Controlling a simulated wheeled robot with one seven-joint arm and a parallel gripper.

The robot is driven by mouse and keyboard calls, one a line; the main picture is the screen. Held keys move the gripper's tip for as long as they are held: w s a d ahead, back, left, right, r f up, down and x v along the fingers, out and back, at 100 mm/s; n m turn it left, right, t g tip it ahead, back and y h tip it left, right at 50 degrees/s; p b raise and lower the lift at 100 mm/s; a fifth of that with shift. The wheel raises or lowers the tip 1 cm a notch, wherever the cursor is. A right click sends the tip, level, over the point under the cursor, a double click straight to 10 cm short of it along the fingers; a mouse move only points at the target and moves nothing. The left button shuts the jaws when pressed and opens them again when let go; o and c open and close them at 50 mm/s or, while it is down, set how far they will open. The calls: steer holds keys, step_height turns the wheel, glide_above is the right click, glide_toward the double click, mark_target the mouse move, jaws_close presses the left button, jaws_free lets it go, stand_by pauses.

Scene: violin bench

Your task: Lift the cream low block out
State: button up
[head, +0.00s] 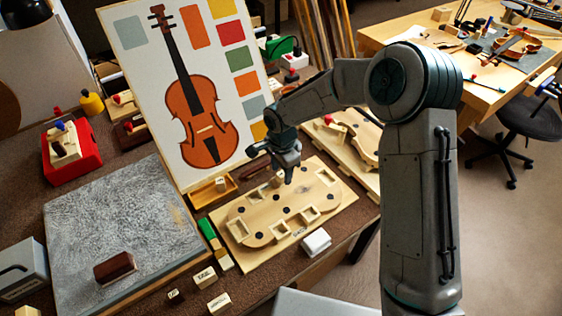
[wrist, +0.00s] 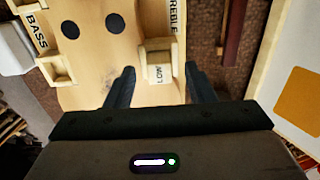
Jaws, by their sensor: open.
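The cream low block (wrist: 157,74), marked LOW, shows in the wrist view at a small wooden-walled pocket next to the TREBLE label. How deep it sits cannot be told. My gripper (wrist: 160,70) is open, with one dark finger to each side of the block and visible gaps between. In the head view my gripper (head: 289,177) points down over the far part of the pale wooden board (head: 255,258). I cannot make out the low block there.
The board has several pockets and dark round spots. A tall violin picture panel (head: 150,100) stands behind it. A white block (head: 316,242) lies at its near right edge, and green and cream blocks (head: 207,230) at its left. A grey slab (head: 110,215) lies further left.

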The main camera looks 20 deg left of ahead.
steer(key=shift+f, duration=0.1)
steer(key=c, duration=1)
